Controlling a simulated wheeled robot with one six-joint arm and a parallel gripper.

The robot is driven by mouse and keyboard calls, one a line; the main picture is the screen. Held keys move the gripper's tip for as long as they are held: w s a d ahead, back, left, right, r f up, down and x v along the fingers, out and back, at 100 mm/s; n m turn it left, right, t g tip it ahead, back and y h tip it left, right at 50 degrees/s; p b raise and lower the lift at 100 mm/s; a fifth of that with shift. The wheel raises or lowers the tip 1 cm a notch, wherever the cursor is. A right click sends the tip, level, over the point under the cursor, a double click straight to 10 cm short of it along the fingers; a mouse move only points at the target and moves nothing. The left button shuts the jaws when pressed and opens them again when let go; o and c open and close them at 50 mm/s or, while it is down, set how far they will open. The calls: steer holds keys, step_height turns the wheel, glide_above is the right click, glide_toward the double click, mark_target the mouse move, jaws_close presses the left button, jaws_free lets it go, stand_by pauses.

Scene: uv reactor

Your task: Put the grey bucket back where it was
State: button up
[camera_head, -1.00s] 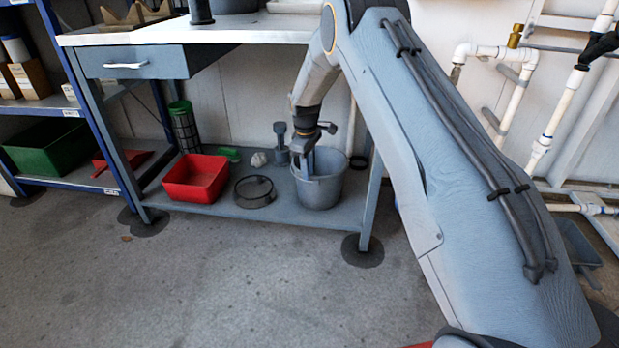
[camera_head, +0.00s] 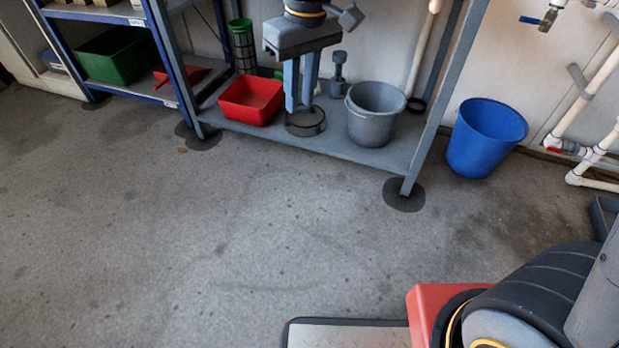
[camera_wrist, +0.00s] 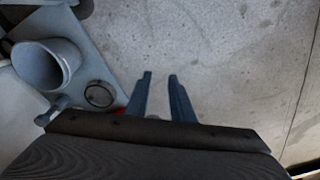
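The grey bucket (camera_head: 373,116) stands upright on the lower shelf (camera_head: 352,150) of the workbench, near its right front leg. In the wrist view the bucket (camera_wrist: 47,66) is at the upper left, and its inside looks empty. My gripper (camera_head: 297,110) hangs fingers down, nearer the camera than the bucket and to its left in the head view. In the wrist view the gripper's two fingers (camera_wrist: 161,76) are apart with bare floor between and beyond them, and they hold nothing. The fingers are clear of the bucket.
On the shelf left of the bucket are a round dark sieve (camera_head: 306,121) and a red tray (camera_head: 251,100). A blue bucket (camera_head: 487,137) stands on the floor right of the bench leg (camera_head: 437,108). The open floor (camera_head: 240,230) in front is clear.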

steer(key=s+d+r+m, duration=0.1)
steer(key=s+d, duration=0.1)
steer(key=s, duration=2)
steer(key=shift+s+d+m+g+y, duration=0.25)
steer(key=shift+d+m+g+y, duration=0.05)
steer(key=shift+d+y, duration=0.1)
steer(key=shift+r, duration=0.1)
steer(key=d+r+m+p, duration=0.2)
steer(key=d+r+p, duration=0.5)
steer(key=p, duration=0.5)
steer(key=d+r+m+h+p, duration=0.1)
steer(key=d+r+p, duration=0.5)
steer(key=r+p, duration=0.6)
steer(key=d+r+m+p, duration=0.3)
steer(key=d+r+p, duration=0.4)
steer(key=r+p, duration=0.3)
steer(key=p, duration=0.4)
steer(key=shift+d+m+h, duration=0.3)
steer(key=shift+d+h, duration=0.05)
steer(key=shift+h, duration=0.05)
